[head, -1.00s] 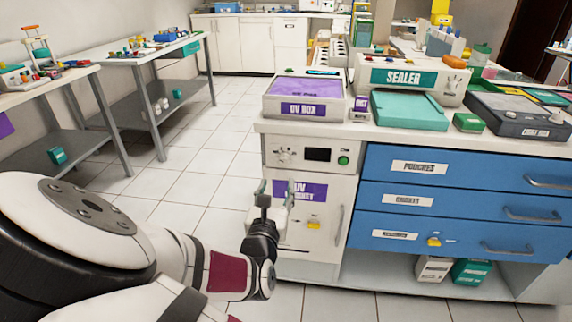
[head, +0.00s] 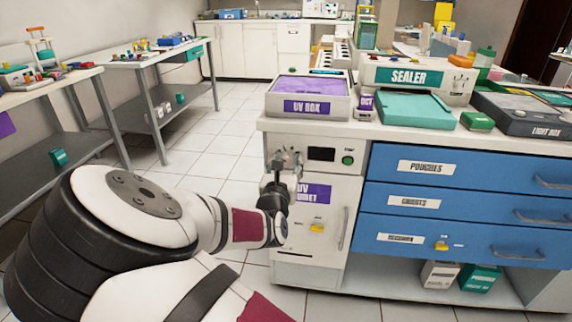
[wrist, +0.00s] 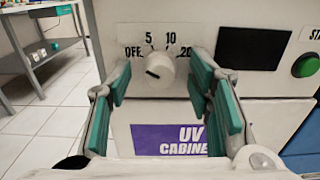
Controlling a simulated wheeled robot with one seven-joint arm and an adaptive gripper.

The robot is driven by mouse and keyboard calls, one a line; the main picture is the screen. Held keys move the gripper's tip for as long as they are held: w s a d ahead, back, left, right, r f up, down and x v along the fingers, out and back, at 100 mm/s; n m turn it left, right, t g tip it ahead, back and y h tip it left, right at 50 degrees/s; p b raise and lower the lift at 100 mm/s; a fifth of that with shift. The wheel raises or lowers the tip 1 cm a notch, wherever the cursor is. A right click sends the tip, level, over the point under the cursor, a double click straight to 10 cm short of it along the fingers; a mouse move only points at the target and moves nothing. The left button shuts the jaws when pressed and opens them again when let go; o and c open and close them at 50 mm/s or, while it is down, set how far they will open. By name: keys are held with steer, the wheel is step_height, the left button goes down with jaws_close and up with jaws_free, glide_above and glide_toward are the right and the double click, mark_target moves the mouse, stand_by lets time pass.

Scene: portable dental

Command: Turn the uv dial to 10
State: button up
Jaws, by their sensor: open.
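The uv dial (wrist: 160,68) is a white round knob on the upper front of the UV cabinet (wrist: 225,17). Marks OFF, 5, 10 and 20 arc over it. A short dark mark on the knob lies at its lower left, toward the OFF side. My gripper (wrist: 161,84) is open, with one teal-padded finger on each side of the dial in the picture. Gaps show between the pads and the knob; I cannot tell the depth between them. In the head view my gripper (head: 287,160) is in front of the dial and mostly hides it.
A dark display (wrist: 251,52) and a green button (wrist: 306,66) sit right of the dial. The cabinet door below carries a purple label (wrist: 168,139). A UV box (head: 308,104) stands on the counter above. Open tiled floor lies to the left.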

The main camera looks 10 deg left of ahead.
jaws_close()
steer(key=shift+m, duration=0.4)
steer(key=m+p, duration=0.1)
steer(key=m, duration=0.2)
steer(key=shift+d, duration=0.15)
steer(key=m, duration=0.3)
steer(key=shift+m+b, duration=0.3)
steer(key=m+b, duration=0.4)
steer(key=shift+f, duration=0.15)
steer(key=m+b, duration=0.4)
steer(key=b, duration=0.1)
steer(key=shift+b, duration=0.3)
steer(key=shift+m, duration=0.3)
